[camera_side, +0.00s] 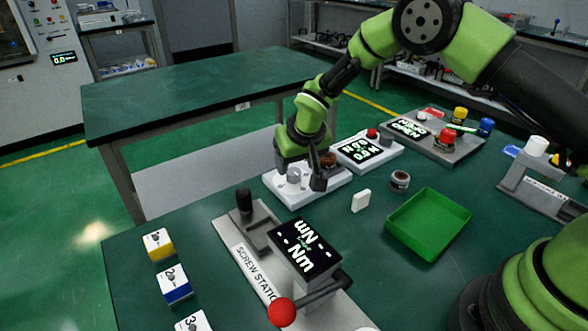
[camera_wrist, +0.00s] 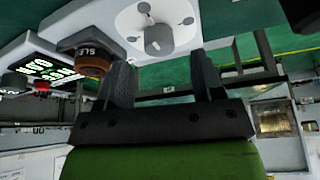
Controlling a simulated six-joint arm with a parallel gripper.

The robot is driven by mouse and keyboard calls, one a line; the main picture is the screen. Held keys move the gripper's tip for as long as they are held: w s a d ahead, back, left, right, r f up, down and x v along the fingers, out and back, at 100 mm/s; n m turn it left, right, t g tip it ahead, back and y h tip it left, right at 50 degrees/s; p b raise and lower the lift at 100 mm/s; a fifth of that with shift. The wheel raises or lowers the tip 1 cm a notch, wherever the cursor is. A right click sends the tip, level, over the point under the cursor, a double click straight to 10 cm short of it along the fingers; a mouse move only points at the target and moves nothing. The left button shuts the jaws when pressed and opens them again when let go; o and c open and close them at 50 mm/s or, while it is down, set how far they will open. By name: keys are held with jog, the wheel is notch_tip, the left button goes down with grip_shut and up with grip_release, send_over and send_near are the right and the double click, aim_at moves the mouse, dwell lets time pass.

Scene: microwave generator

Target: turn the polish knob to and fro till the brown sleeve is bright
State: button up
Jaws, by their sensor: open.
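The white polish station (camera_side: 318,190) stands at the middle of the green table. Its grey polish knob (camera_side: 293,174) sits on the station's left part and shows in the wrist view (camera_wrist: 158,40) on a pale round plate. The brown sleeve (camera_side: 328,158) is on the same station, partly hidden behind my gripper; in the wrist view the sleeve (camera_wrist: 93,64) is dull dark brown, beside the left finger. My gripper (camera_side: 300,174) is open and empty over the station. In the wrist view its fingertips (camera_wrist: 160,72) point toward the knob, which lies ahead between them; contact cannot be told.
A small white block (camera_side: 361,200), a brown-topped jar (camera_side: 400,181) and an empty green tray (camera_side: 428,222) are at right. A lit display unit (camera_side: 366,151) with a red button stands behind. The screw station (camera_side: 256,268) with its red-balled lever is in front.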

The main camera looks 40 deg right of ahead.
aim_at(294, 171)
jog(key=shift+x, duration=1.95)
jog(key=c, duration=0.9)
jog(key=shift+n, duration=0.3)
jog(key=n+y, duration=0.2)
jog(key=n, duration=0.3)
jog(key=n+y, duration=0.1)
jog(key=n, duration=0.2)
jog(key=n+g+y, duration=0.1)
jog(key=n, duration=0.3)
jog(key=shift+d+g, duration=0.1)
jog(key=shift+g, duration=0.2)
